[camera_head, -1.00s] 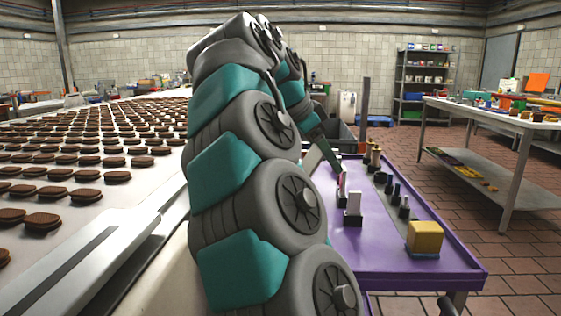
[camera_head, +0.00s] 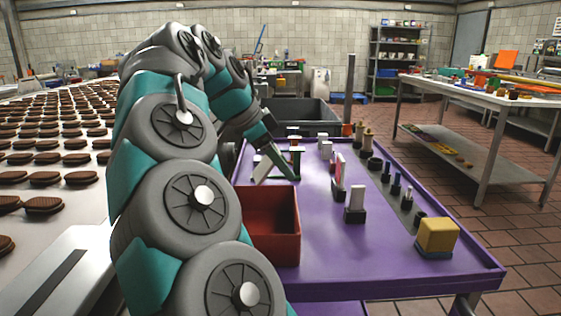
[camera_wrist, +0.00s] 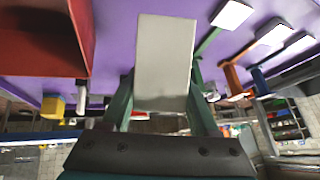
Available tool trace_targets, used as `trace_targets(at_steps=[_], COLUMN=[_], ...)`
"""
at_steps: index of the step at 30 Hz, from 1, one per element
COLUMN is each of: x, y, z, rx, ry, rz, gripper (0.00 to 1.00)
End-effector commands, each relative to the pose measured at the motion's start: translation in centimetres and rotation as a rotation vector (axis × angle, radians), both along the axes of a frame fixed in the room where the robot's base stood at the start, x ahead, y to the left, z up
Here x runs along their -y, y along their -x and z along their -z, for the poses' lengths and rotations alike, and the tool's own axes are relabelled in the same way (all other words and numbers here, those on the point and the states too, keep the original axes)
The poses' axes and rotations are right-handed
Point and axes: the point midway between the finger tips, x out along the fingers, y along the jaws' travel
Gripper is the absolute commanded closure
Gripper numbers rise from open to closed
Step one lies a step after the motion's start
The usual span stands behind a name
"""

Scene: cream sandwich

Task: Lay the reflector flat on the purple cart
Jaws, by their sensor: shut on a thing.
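The reflector is a flat pale grey plate (camera_wrist: 165,55), seen between the green fingers of my gripper (camera_wrist: 163,95) in the wrist view. My gripper (camera_head: 277,165) is shut on it. In the head view the gripper is over the far left part of the purple cart (camera_head: 325,245), and the plate shows only as a small pale patch beside the fingers. Purple cart surface lies behind the plate in the wrist view. I cannot tell whether the plate touches the cart.
A red bin (camera_head: 272,225) stands on the cart's near left, close to my arm. White and pink upright pieces (camera_head: 355,205), dark cylinders and a yellow block (camera_head: 437,236) stand toward the right. A dark crate (camera_head: 300,115) is behind the cart. Bare purple surface lies at the front middle.

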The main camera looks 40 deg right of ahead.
Motion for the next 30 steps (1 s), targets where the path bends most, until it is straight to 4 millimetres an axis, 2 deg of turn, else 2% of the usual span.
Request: trace_targets(at_steps=[5, 19, 28, 29, 30], x=[-0.1, -0.1, -0.1, -0.1, -0.1], y=[-0.1, 0.0, 0.0, 0.0, 0.0], z=[0.0, 2.8, 2.9, 3.0, 2.9], rx=[-0.001, -0.003, -0.002, -0.002, -0.002], ry=[-0.001, 0.0, 0.0, 0.0, 0.0], rz=[-0.001, 0.001, 0.0, 0.0, 0.0], gripper=[0.92, 0.92, 0.92, 0.37, 0.32])
